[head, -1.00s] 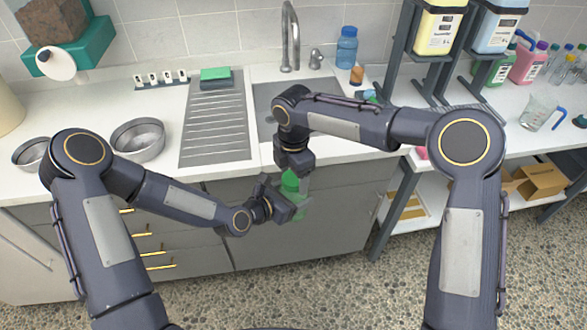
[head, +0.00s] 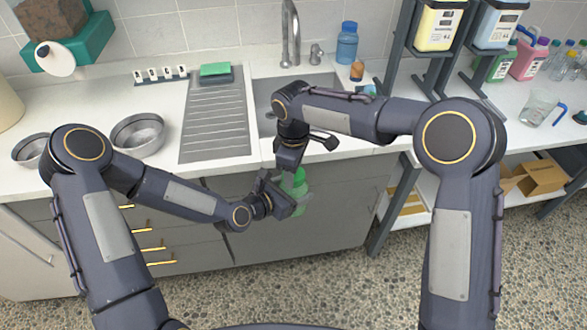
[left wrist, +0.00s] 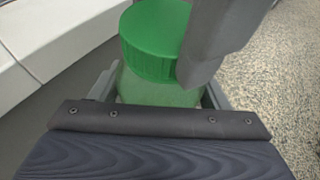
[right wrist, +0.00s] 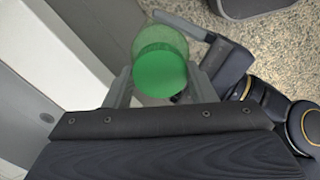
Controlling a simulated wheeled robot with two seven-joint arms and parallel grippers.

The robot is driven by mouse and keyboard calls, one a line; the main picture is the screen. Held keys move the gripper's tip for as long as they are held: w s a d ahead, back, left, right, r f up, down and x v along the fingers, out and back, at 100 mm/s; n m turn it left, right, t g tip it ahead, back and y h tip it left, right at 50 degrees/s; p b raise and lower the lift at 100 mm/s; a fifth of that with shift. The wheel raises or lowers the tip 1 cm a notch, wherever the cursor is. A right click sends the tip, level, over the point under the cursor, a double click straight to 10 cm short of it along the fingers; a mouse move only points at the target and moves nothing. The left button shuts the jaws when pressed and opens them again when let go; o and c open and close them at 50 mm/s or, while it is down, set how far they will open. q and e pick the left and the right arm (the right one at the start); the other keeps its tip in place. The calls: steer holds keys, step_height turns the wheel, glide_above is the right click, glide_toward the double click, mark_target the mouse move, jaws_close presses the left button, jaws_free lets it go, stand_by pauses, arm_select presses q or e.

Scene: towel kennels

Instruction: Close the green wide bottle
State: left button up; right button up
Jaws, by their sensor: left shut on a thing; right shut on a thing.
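The green wide bottle (head: 299,208) is held upright in the air before the cabinet front. My left gripper (head: 288,201) is shut around its translucent body, which shows in the left wrist view (left wrist: 150,90). A solid green cap (left wrist: 152,42) sits on top of the bottle; how tightly it is seated cannot be told. My right gripper (head: 297,170) comes from above and is shut on the cap. The right wrist view shows the cap (right wrist: 160,74) between its fingers, with the bottle body (right wrist: 158,38) beyond.
The counter edge and sink (head: 262,97) lie just behind the hands. Metal bowls (head: 139,134) stand on the left counter, and a blue bottle (head: 347,44) stands behind the sink. A shelf rack (head: 400,190) is to the right. The floor in front is clear.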

steer(key=m, duration=0.8)
steer(key=o, duration=1.2)
step_height(320, 180, up, 12)
